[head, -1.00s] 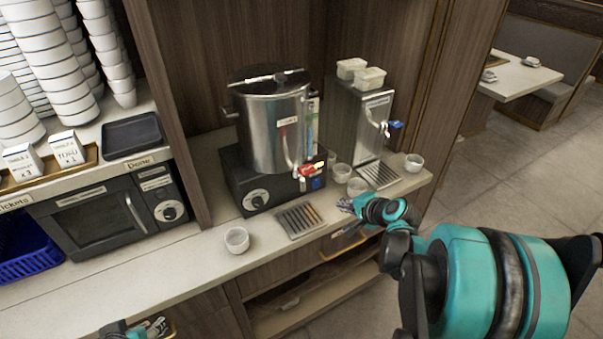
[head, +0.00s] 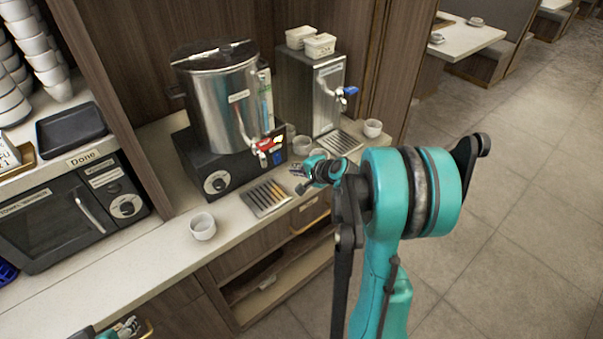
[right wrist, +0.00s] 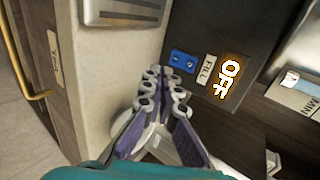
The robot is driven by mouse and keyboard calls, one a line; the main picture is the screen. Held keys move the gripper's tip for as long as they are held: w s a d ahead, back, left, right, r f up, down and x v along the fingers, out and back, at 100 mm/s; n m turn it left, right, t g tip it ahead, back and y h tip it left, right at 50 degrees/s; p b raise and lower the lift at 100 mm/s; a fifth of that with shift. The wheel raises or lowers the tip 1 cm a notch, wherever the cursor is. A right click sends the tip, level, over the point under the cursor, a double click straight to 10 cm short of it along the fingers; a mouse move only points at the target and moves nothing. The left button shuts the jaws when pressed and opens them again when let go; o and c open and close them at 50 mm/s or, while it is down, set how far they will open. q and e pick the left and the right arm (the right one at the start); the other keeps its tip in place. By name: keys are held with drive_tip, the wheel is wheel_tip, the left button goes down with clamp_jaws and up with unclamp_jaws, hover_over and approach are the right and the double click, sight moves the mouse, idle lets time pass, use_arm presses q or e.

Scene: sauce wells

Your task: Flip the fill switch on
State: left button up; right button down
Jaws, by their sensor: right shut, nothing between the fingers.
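The fill switch is a small blue rocker (right wrist: 182,62) on the black base of the steel urn, with a FILL label (right wrist: 207,69) and an OFF sign (right wrist: 229,79) beside it in the right wrist view. In the head view the blue switch (head: 277,158) is at the base's right front, below the red tap. My right gripper (head: 300,187) is in front of it, above the counter edge. In the right wrist view its fingertips (right wrist: 160,76) are together and empty, just left of the switch; contact cannot be told. My left gripper (head: 128,326) shows partly at the bottom left.
A drip grate (head: 265,198) lies before the urn (head: 218,105). A drawer handle (right wrist: 28,78) is below the counter.

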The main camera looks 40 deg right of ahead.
sight(278, 162)
drive_tip(key=x, duration=0.2)
drive_tip(key=b+x, duration=0.1)
drive_tip(key=r+x, duration=0.1)
drive_tip(key=x, duration=0.1)
drive_tip(key=shift+w+f+b, duration=0.2)
drive_tip(key=shift+w+b, duration=0.1)
drive_tip(key=shift+w, duration=0.9)
drive_tip(key=shift+a, duration=0.1)
drive_tip(key=shift+w+f+b, duration=0.15)
drive_tip(key=shift+w+b, duration=0.15)
drive_tip(key=shift+w, duration=0.05)
